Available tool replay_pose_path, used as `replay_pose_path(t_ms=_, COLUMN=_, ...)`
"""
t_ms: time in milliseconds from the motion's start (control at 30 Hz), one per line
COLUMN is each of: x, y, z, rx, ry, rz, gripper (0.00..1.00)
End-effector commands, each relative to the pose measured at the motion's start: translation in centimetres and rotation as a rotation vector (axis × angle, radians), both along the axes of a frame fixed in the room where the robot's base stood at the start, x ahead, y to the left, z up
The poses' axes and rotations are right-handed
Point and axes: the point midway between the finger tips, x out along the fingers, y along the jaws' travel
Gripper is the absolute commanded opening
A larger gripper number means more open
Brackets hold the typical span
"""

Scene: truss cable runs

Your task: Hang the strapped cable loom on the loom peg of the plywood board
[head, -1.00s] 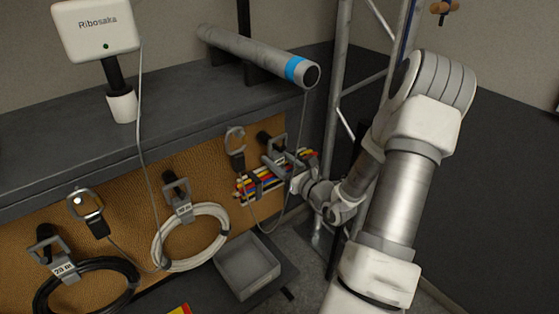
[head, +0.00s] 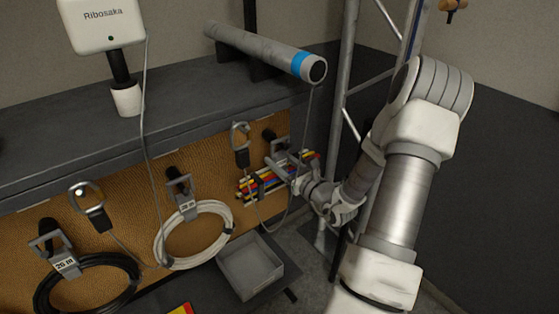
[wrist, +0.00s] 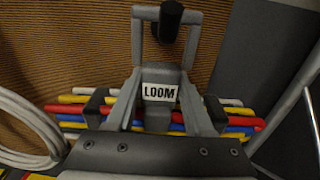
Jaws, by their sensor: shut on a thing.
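The strapped cable loom (wrist: 72,109) is a bundle of red, yellow, blue and white cables with a grey hanger marked LOOM (wrist: 159,92). It also shows in the head view (head: 262,184), in front of the plywood board (head: 110,196). My gripper (wrist: 157,112) is shut on the hanger below its square loop. The black loom peg (wrist: 171,18) shows at the top of the loop; its knob overlaps the top bar and its lower part shows inside the opening. The peg also shows in the head view (head: 268,135). How firmly the loop rests on it cannot be told.
A white cable coil (head: 160,240) and a black coil (head: 125,262) hang to the left. A snap hook (head: 241,140) hangs close beside the loom. A grey tray (head: 250,268) lies below. A metal truss (head: 343,100) stands close on the right.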

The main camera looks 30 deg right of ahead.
Motion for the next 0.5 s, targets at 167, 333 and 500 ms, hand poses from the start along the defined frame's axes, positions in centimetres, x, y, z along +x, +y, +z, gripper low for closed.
replay_pose_path(t_ms=167, x=-0.04, y=0.02, z=-0.07, rx=0.001, ry=0.002, rz=0.0, gripper=0.0)
replay_pose_path(t_ms=333, x=-0.07, y=0.02, z=-0.15, rx=0.002, ry=0.003, rz=0.0, gripper=0.0)
replay_pose_path(t_ms=500, x=-0.08, y=0.01, z=-0.19, rx=0.002, ry=0.004, rz=0.0, gripper=0.78)
